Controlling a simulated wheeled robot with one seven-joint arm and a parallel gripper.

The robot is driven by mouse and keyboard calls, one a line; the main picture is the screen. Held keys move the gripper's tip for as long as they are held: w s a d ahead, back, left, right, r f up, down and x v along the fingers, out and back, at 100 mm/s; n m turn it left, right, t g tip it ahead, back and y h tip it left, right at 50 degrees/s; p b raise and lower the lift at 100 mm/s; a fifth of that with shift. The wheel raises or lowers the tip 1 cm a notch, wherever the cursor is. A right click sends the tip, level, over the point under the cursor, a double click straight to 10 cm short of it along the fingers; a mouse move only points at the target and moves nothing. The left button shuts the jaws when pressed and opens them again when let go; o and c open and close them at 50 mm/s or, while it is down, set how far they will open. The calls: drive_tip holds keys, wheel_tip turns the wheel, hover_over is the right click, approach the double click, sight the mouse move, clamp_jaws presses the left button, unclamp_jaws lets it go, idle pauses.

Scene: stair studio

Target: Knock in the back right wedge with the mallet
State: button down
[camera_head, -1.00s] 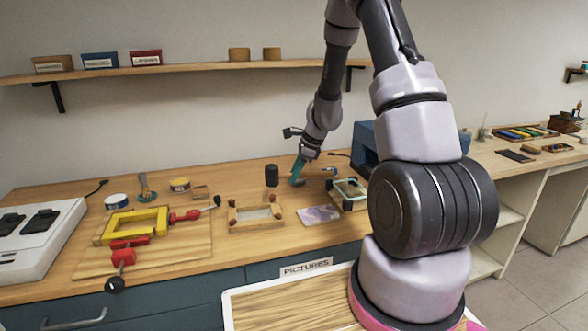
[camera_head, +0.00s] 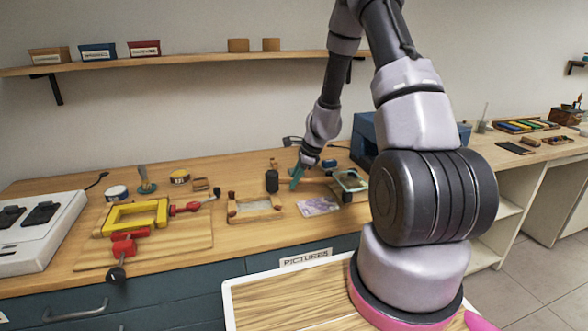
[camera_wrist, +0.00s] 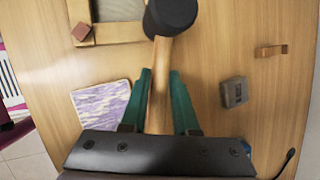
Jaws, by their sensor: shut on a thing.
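My gripper (camera_head: 296,178) has teal fingers and is shut on the wooden handle of the mallet. In the wrist view the fingers of my gripper (camera_wrist: 160,80) flank the handle. The mallet's black head (camera_head: 272,181) is at the frame's back right corner; in the wrist view the mallet (camera_wrist: 171,16) points up and away from me. The light wooden frame (camera_head: 255,216) lies on the bench, with brown wedges at its corners. The front right wedge (camera_wrist: 82,32) shows. The back right wedge is hidden by the mallet head, and I cannot tell whether they touch.
A purple and white picture (camera_head: 319,206) lies right of the frame. A yellow and red clamp (camera_head: 135,215) is on a board to the left. A small grey block (camera_wrist: 234,92) and a wooden clip (camera_wrist: 270,51) lie on the back side of the mallet.

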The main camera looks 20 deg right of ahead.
drive_tip(key=shift+r, duration=0.15)
wheel_tip(320, 180, up, 6)
drive_tip(key=shift+f, duration=0.1)
idle(0.5)
drive_tip(key=shift+a, duration=0.1)
idle(1.9)
